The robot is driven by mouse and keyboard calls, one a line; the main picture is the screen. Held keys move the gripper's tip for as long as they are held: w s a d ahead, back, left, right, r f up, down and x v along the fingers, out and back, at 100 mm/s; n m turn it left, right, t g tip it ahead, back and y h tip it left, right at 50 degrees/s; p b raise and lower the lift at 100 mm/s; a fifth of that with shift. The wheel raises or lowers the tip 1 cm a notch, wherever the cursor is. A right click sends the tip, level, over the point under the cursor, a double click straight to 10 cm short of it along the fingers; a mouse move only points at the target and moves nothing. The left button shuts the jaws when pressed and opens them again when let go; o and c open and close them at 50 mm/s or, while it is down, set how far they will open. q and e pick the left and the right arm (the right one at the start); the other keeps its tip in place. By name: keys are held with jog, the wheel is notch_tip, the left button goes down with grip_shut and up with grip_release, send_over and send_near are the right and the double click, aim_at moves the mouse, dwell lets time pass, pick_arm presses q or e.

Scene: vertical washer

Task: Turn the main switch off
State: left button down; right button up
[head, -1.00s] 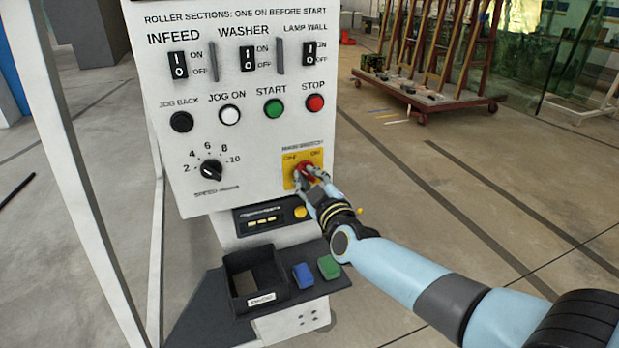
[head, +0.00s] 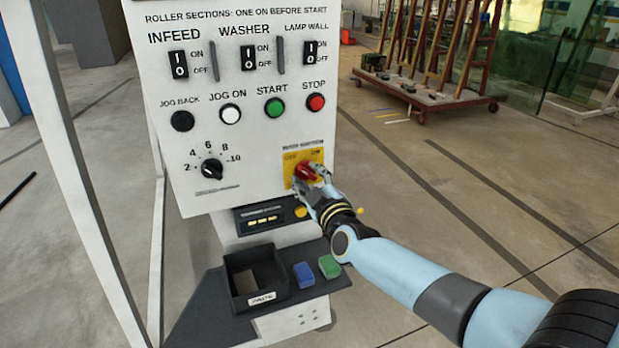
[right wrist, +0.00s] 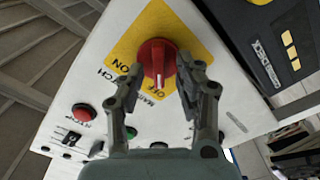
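The main switch is a red rotary knob (head: 304,171) on a yellow plate (head: 318,156) at the lower right of the white control panel. In the right wrist view the knob (right wrist: 157,60) shows large, and its white mark points toward the OFF lettering. My right gripper (head: 311,177) is at the knob. In the right wrist view its two fingers (right wrist: 159,72) stand apart, one on each side of the knob, with visible gaps, so it appears open. The fingers partly cover the knob in the head view. My left gripper is not in view.
Below, a dark shelf bears an open tray (head: 237,290), a blue block (head: 303,275) and a green block (head: 330,266).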

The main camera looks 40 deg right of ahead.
jog(key=shift+s, duration=0.1)
jog(key=v, duration=1.1)
jog(key=shift+s, duration=0.4)
jog(key=shift+f, duration=0.15)
